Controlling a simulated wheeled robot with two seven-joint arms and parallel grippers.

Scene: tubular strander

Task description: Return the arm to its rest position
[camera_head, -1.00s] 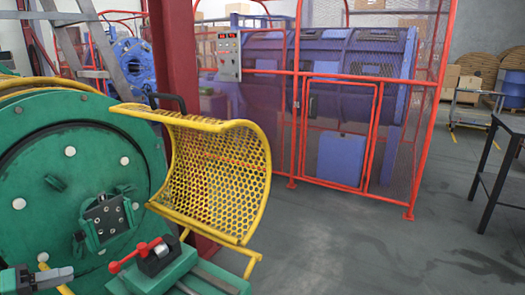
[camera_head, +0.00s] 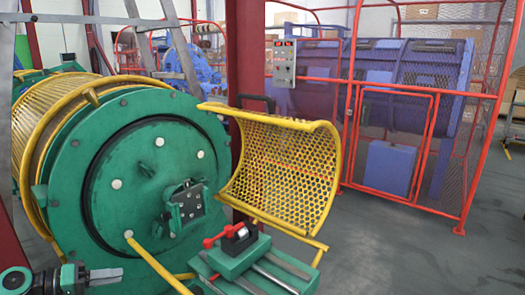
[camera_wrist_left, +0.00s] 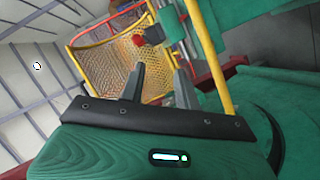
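My left gripper (camera_head: 112,275) is at the lower left of the head view, in front of the green round machine head (camera_head: 95,210). In the left wrist view, the two grey fingertips of my left gripper (camera_wrist_left: 158,78) stand apart with nothing between them. Only a short end of my left arm shows in the head view. My right gripper is in neither view.
A yellow mesh guard (camera_head: 283,170) stands open right of the machine head. Below it is a green block with a red-handled clamp (camera_head: 232,237). A yellow bar (camera_head: 157,264) runs close to my left gripper. Red-framed fencing (camera_head: 398,90) stands behind; grey floor is free at right.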

